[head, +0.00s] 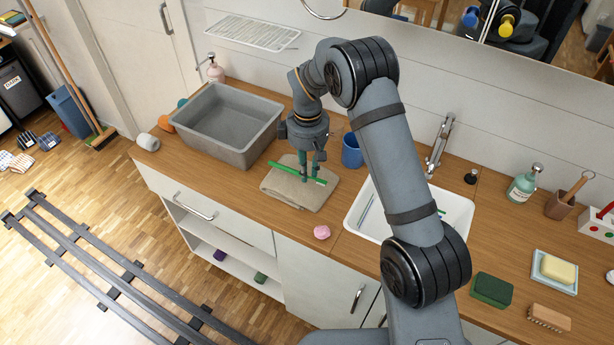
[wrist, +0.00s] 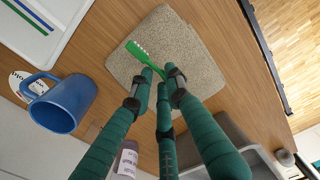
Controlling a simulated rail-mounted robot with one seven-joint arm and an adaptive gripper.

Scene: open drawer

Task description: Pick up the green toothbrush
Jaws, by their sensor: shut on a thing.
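The green toothbrush (head: 285,170) is at a folded beige cloth (head: 287,192) on the wooden counter. My gripper (head: 309,179) points down over the cloth, its fingers shut on the toothbrush's handle. In the wrist view my gripper (wrist: 162,78) closes around the handle, and the toothbrush's bristled head (wrist: 136,50) sticks out toward the upper left over the cloth (wrist: 185,45). The fingers hide part of the handle. I cannot tell whether the toothbrush touches the cloth.
A blue mug (head: 352,152) stands close behind and right of the cloth. A grey basin (head: 218,122) is to the left, a white sink (head: 458,207) to the right. A pink object (head: 322,232) lies near the counter's front edge.

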